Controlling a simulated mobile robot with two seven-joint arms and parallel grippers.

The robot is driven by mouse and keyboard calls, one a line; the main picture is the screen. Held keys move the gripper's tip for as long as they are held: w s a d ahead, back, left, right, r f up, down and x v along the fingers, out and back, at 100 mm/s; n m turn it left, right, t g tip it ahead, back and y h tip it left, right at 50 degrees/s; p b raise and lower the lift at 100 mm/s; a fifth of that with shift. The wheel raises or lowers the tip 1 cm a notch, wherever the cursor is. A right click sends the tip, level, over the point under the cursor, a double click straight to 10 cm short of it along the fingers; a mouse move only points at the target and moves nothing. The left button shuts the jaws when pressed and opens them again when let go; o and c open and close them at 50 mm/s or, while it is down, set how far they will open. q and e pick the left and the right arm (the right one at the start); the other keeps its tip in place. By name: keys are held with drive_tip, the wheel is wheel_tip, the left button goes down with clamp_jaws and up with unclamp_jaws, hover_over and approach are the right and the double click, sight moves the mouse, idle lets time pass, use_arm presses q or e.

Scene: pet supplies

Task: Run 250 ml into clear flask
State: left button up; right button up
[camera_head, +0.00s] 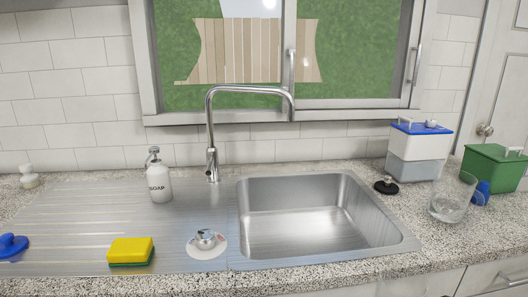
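A clear vessel (452,198), likely the clear flask, stands upright on the granite counter right of the sink. It looks clear to its base; I cannot tell whether it holds any liquid, and no scale marks are readable. A chrome faucet (210,122) rises behind the sink (300,180), its spout arching right with the outlet over the back of the basin. No water stream shows below the outlet, and the basin looks empty. Neither of my grippers is in view.
A soap bottle (160,185), yellow-green sponge (131,251) and round strainer-like piece (206,243) sit on the left drainboard. A black stopper (386,185), blue-lidded container (418,150) and green box (494,166) are right of the sink. A blue object (481,192) sits close by the vessel.

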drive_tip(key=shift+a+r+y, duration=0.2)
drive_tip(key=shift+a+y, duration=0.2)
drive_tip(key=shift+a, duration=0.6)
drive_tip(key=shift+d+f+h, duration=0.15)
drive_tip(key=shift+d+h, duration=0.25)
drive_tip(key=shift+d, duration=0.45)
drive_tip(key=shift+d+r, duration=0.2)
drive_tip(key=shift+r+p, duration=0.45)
drive_tip(key=shift+p, duration=0.15)
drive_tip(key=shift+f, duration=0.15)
